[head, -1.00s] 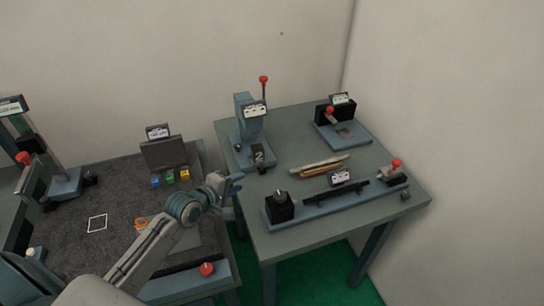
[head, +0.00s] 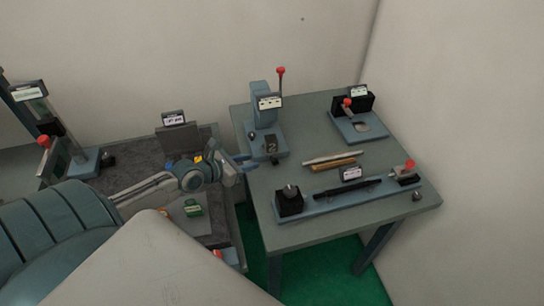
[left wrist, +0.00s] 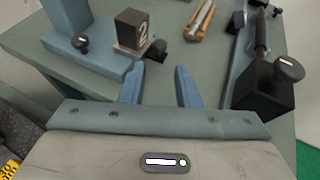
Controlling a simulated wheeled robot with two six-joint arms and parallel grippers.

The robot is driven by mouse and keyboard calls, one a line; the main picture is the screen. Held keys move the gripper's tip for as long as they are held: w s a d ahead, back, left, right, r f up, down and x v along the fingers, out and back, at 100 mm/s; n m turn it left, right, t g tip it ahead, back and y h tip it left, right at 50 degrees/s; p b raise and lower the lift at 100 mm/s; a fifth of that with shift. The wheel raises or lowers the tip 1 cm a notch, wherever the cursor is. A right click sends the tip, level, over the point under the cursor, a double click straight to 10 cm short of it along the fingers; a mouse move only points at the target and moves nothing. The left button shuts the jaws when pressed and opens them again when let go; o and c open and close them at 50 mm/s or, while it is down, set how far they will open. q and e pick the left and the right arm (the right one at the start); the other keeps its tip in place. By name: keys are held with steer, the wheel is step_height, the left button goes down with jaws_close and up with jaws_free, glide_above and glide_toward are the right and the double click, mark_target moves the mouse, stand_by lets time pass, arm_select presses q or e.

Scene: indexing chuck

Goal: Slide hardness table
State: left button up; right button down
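A blue upright stand with a red-tipped lever (head: 263,105) is at the left of the grey-green table (head: 330,236). On its base sits a dark block (head: 271,145), marked "2" in the left wrist view (left wrist: 131,30). A dark knob (left wrist: 80,43) is on the base's side and another dark knob (left wrist: 161,51) lies beside the block. My left gripper (head: 250,163) is at the table's left edge, near this stand. Its blue fingers (left wrist: 158,86) are apart, with nothing between them, pointing toward the block. My right gripper is not in view.
A long blue rail with a black chuck block (head: 289,202) lies along the table's front. Rods on wood (head: 335,162) lie mid-table. Another blue fixture (head: 360,127) is at the back right. A grey-matted bench (head: 120,178) is to the left, with a gap between.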

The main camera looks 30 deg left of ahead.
mark_target(273, 156)
arm_select(q)
steer(key=b+x, duration=0.1)
steer(key=x, duration=0.8)
steer(key=shift+w+d, duration=0.1)
steer(key=shift+w, duration=0.1)
jaws_close()
